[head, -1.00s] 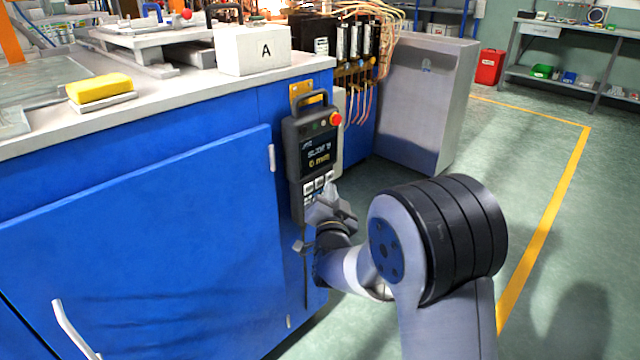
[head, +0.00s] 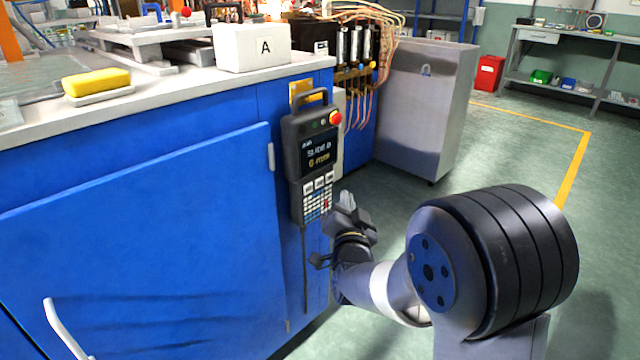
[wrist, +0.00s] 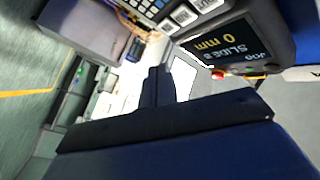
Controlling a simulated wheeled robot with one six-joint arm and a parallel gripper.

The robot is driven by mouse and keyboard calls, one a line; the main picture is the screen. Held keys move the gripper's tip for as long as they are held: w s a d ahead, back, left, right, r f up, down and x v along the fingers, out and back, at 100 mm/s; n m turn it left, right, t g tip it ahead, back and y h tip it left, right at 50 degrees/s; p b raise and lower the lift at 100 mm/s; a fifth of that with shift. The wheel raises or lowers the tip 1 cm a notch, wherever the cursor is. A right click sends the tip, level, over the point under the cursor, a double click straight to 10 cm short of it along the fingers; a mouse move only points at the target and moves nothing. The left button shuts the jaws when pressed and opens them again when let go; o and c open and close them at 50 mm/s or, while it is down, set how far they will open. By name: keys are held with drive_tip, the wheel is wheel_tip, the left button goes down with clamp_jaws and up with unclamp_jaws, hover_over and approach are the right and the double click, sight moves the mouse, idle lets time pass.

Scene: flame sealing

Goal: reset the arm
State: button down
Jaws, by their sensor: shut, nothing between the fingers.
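My gripper (head: 346,204) is at the end of my arm, low and just right of the teach pendant in the head view. Its fingers are together and hold nothing. In the wrist view the dark shut gripper (wrist: 159,88) points toward a bright area. The teach pendant (head: 318,165) hangs on the right end of the blue cabinet, with a lit screen, a keypad and a red stop button.
A grey metal cabinet (head: 420,105) stands behind. Green floor (head: 490,150) is clear on the right, up to a workbench (head: 560,65).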

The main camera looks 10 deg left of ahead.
drive_tip(key=shift+w+a, duration=0.1)
drive_tip(key=w+a+p, duration=0.1)
drive_tip(key=p, duration=0.2)
drive_tip(key=shift+w+a+r, duration=0.1)
drive_tip(key=shift+a+r, duration=0.1)
drive_tip(key=shift+p, duration=1.1)
drive_tip(key=shift+s+d+f+b, duration=0.1)
drive_tip(key=shift+s+d+b, duration=0.55)
drive_tip(key=shift+s+d, duration=0.4)
drive_tip(key=shift+s+d+f+b, duration=0.1)
drive_tip(key=shift+s+d+b, duration=0.6)
drive_tip(key=shift+d, duration=0.55)
drive_tip(key=shift+s, duration=0.1)
drive_tip(key=shift+a, duration=0.1)
